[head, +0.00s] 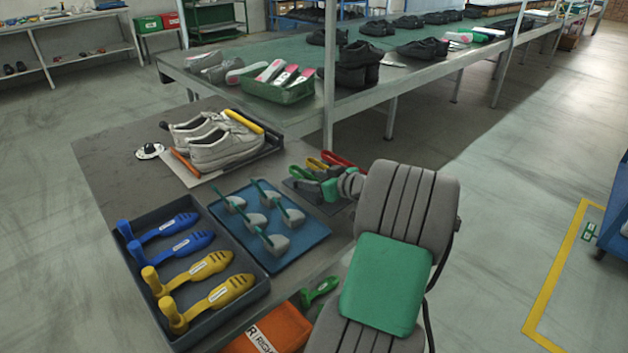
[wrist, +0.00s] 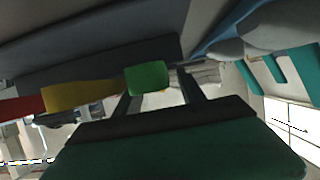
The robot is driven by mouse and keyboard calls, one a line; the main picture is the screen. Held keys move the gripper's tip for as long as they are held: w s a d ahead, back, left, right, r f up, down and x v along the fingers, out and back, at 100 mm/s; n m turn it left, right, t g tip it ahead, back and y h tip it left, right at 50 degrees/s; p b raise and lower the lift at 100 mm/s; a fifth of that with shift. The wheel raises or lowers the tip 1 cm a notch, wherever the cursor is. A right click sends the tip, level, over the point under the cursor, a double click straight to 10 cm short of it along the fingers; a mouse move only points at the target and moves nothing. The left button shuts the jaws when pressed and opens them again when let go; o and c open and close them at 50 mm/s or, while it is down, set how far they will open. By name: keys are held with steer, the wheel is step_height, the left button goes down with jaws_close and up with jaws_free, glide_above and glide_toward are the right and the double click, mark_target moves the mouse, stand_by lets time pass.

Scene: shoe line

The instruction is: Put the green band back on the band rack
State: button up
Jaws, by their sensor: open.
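The band rack (head: 290,186) is a small dark stand at the table's right edge, with green, yellow and red bands side by side. The green band (head: 300,173) shows at its near left end, partly hidden by my gripper (head: 338,187). In the wrist view, a green piece (wrist: 147,77) appears between the two dark fingers of my open gripper (wrist: 160,82); I cannot tell whether they touch it. The yellow band (wrist: 80,96) and red band (wrist: 20,105) lie to its left. A separate green looped piece (head: 320,290) shows lower down, beside an orange bin.
A blue tray (head: 318,232) with grey pieces is left of the rack. A dark tray (head: 262,290) holds blue and yellow shoe forms. Grey shoes (head: 225,150) stand behind. The orange bin (head: 270,330) is below the table's near edge. Open floor lies to the right.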

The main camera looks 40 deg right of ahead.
steer(key=shift+r, duration=0.3)
steer(key=p+v, duration=0.1)
steer(key=v, duration=1.1)
steer(key=shift+f, duration=0.1)
steer(key=shift+c, duration=0.5)
